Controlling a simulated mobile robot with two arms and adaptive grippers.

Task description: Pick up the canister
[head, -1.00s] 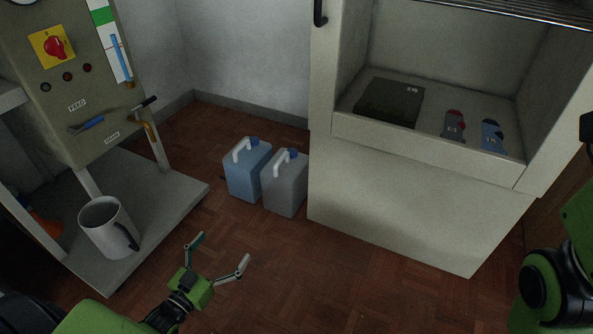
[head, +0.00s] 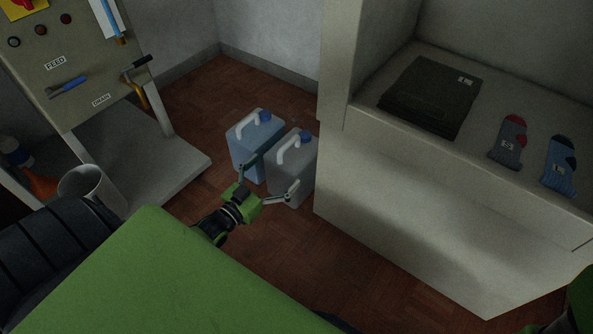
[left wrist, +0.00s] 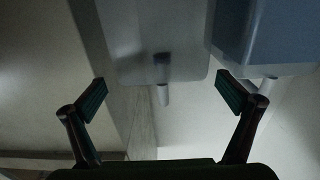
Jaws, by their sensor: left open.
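Two canisters with white handles and blue caps stand upright side by side on the floor: a blue one (head: 243,152) and a grey one (head: 308,165). My left gripper (head: 268,175) is open and empty, in front of them in the head view, with its fingers overlapping their near sides. In the left wrist view, the open fingers (left wrist: 161,96) frame the grey canister (left wrist: 135,62) and its pale handle. The blue canister (left wrist: 268,38) is at the upper right there. I cannot tell whether the fingers touch either canister. My right gripper is out of view.
A cream cabinet (head: 400,240) stands close to the grey canister's right, its shelf holding a dark folded cloth (head: 432,97) and two socks. A machine stand (head: 185,165) with a cup (head: 85,184) is at the left. Bare floor (head: 205,92) lies behind the canisters.

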